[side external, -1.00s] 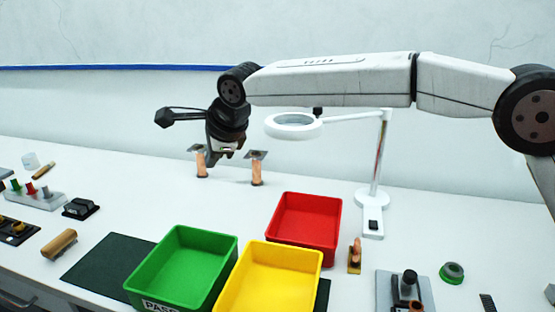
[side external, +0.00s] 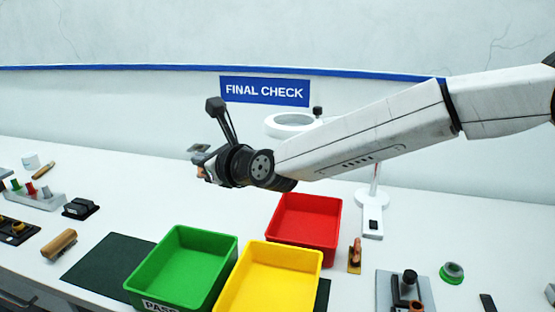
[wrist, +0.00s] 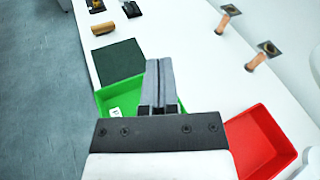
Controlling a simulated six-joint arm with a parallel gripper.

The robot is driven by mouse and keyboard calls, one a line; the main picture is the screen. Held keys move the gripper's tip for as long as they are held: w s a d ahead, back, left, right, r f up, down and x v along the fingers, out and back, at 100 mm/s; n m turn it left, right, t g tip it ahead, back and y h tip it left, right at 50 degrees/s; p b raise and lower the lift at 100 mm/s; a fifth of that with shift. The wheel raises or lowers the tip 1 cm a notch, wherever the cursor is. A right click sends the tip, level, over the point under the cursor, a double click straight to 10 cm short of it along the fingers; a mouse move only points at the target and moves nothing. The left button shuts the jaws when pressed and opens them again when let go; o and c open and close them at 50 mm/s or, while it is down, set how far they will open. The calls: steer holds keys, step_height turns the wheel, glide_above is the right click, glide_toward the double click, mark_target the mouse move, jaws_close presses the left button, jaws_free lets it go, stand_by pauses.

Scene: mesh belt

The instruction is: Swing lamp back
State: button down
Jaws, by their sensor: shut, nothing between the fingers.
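The white lamp has a ring head (side external: 292,124) on a stand with a base (side external: 372,199).
Green (side external: 180,265), yellow (side external: 272,283) and red (side external: 308,225) trays stand in front. Two copper pieces with dark square plates (wrist: 228,12) (wrist: 268,50) stand beyond the trays. A FINAL CHECK sign (side external: 265,91) is on the back wall. Small parts lie at far left.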

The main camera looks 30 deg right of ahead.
mark_target(282, 134)
steer(key=s+d+f+m+h, duration=0.1)
steer(key=s+d+m+h, duration=0.3)
steer(key=d, duration=0.4)
steer(key=s+d+f+m+t+h, duration=0.1)
steer(key=s+d+m+h, duration=0.3)
steer(key=d+m+h, duration=0.3)
steer(key=shift+d+f+h, duration=0.2)
steer(key=shift+d+h, duration=0.5)
steer(key=shift+h, duration=0.4)
steer(key=shift+w, duration=0.2)
steer(key=x, duration=1.3)
steer(key=shift+w, duration=0.4)
steer(key=shift+d+r, duration=0.1)
steer(key=shift+w, duration=2.3)
